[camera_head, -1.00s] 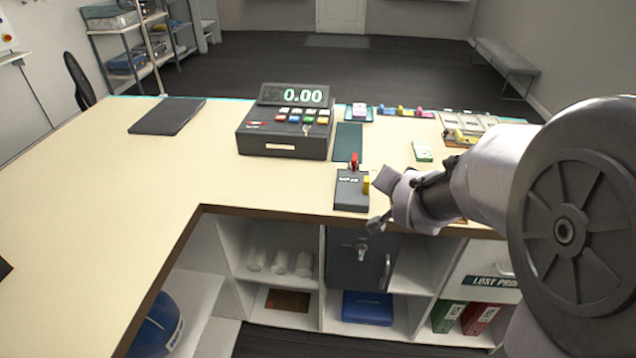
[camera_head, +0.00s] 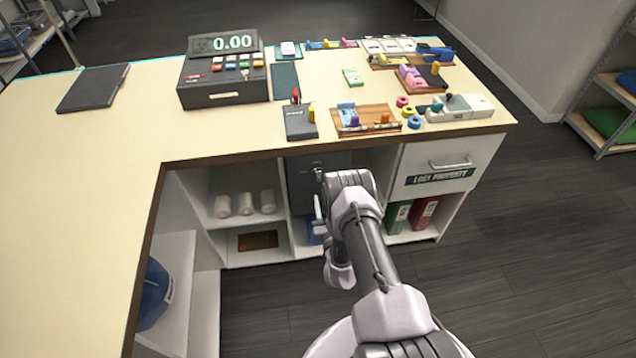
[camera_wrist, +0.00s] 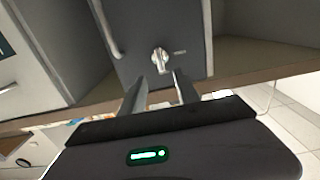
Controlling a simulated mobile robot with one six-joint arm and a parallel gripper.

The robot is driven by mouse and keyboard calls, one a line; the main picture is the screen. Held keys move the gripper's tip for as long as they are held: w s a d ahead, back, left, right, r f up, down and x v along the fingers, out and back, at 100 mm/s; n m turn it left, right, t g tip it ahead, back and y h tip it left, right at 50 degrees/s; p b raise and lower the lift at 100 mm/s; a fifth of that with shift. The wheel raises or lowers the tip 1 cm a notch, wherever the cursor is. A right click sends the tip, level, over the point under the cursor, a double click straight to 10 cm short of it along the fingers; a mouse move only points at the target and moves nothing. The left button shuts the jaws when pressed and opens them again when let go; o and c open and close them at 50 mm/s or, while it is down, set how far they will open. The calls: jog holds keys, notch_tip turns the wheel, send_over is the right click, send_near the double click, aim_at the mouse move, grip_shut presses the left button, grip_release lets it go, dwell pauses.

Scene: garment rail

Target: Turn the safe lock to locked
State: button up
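The safe (camera_head: 302,185) is a dark grey box with a door, set in the shelving under the counter. In the wrist view its door (camera_wrist: 140,25) fills the upper middle. The silver lock knob (camera_wrist: 159,60) sticks out of it, its grip roughly upright in that picture, with a small pale mark to its right. My gripper (camera_wrist: 159,80) is open, its two dark fingers apart just in front of and about either side of the knob; I cannot tell whether they touch it. In the head view my arm hides part of the safe.
The counter edge (camera_head: 230,153) runs just above the safe. A long door handle (camera_wrist: 104,28) is beside the knob. Open shelves with white rolls (camera_head: 245,204) are left; a lost property drawer (camera_head: 440,165) and binders (camera_head: 424,212) are right. The floor at right is clear.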

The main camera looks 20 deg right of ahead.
aim_at(319, 176)
jog(key=b+x, duration=0.2)
jog(key=x, duration=0.8)
jog(key=shift+w+b, duration=0.2)
jog(key=shift+b, duration=0.15)
grip_shut()
